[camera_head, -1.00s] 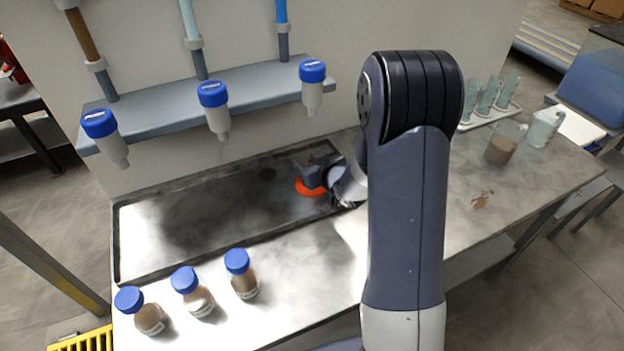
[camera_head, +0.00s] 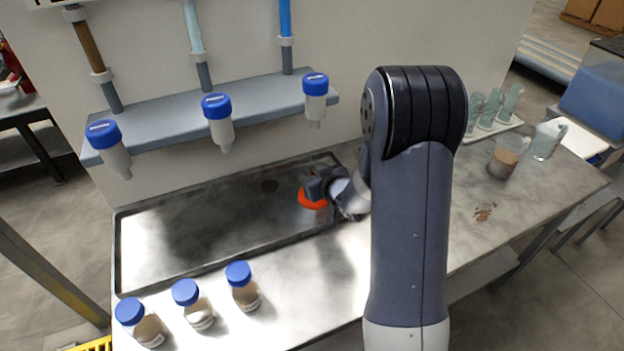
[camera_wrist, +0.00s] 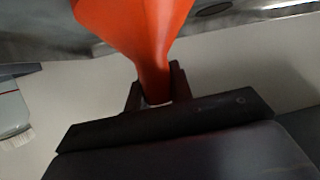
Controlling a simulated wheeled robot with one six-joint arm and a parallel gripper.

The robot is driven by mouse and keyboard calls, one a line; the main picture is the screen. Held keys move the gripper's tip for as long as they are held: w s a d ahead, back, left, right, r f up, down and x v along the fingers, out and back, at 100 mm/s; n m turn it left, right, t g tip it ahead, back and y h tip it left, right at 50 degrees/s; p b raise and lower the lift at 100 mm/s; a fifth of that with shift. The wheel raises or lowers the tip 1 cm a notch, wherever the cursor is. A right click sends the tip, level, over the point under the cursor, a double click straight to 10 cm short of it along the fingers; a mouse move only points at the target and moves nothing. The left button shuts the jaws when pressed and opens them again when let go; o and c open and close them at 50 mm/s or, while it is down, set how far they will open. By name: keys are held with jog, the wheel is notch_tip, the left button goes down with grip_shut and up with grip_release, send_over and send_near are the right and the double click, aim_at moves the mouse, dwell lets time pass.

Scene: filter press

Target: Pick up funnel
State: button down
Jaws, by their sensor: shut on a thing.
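The orange-red funnel (camera_head: 313,199) is over the right end of the dark tray, partly hidden by my gripper (camera_head: 318,185). In the wrist view the funnel (camera_wrist: 137,25) widens toward the top of the picture. Its narrow part sits between the two fingers of my gripper (camera_wrist: 157,85), which are shut on it. In the head view the funnel appears slightly above the tray surface, though the exact gap is hard to tell.
The shallow metal tray (camera_head: 190,235) has a raised rim. Three blue-capped bottles (camera_head: 246,290) stand at the front. A beaker of brown liquid (camera_head: 503,160) and a rack of tubes stand right.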

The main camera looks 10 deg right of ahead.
jog(key=shift+s+r, duration=0.2)
jog(key=shift+r, duration=0.15)
notch_tip(320, 180, up, 6)
jog(key=shift+r+p, duration=0.1)
jog(key=shift+p, duration=0.25)
jog(key=s+d, duration=0.2)
jog(key=s, duration=0.7)
jog(key=s+d+b, duration=0.1)
jog(key=s+d, duration=0.1)
jog(key=s, duration=0.8)
